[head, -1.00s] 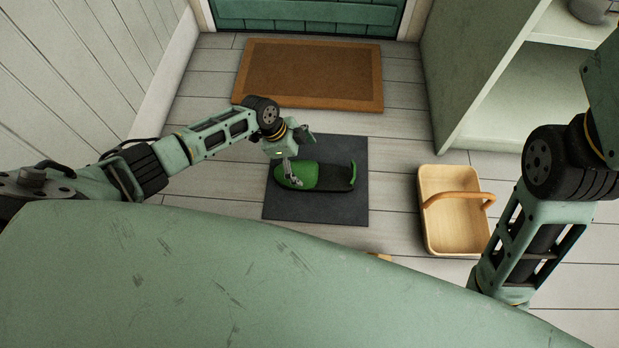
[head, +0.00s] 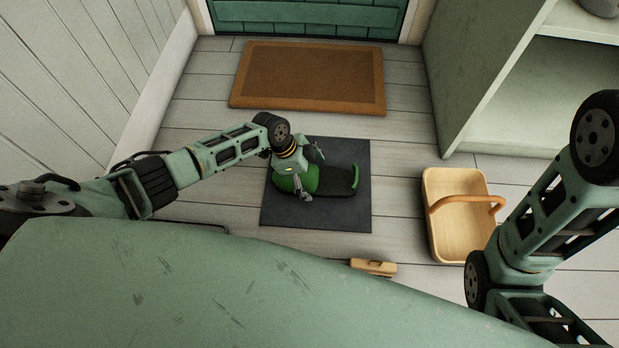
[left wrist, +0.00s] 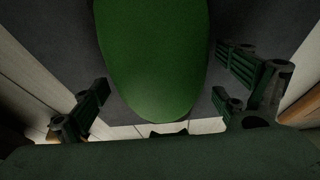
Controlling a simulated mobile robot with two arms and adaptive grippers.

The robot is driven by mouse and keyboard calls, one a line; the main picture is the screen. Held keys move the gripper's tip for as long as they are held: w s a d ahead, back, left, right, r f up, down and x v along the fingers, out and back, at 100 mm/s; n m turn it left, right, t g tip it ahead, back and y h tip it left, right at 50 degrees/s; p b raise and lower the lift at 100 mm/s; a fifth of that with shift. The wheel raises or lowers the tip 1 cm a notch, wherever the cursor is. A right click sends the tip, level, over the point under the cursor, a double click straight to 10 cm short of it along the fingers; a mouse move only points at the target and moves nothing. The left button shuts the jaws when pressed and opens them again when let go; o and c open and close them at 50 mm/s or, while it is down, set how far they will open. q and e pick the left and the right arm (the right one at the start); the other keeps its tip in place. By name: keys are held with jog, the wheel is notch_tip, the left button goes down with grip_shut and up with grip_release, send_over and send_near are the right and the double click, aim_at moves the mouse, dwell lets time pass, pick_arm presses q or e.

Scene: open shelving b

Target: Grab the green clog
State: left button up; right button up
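The green clog (head: 335,182) lies on a dark grey mat (head: 315,219), its green toe to the left and its dark open heel to the right. My left gripper (head: 311,174) is over the toe end, its fingers spread to either side of it. In the left wrist view the clog's rounded green toe (left wrist: 155,60) sits between the open fingers of my left gripper (left wrist: 165,98), with gaps on both sides. The gripper hides part of the toe in the head view. My right arm shows at the right, but its gripper is out of view.
A wooden basket with a handle (head: 435,240) stands right of the mat. A small wooden brush-like item (head: 373,267) lies near my base. A brown doormat (head: 308,80) lies before the green door, and open shelving (head: 500,95) stands at the right.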

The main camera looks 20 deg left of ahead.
pick_arm(q)
jog(key=c, duration=1.1)
jog(key=shift+r, duration=0.15)
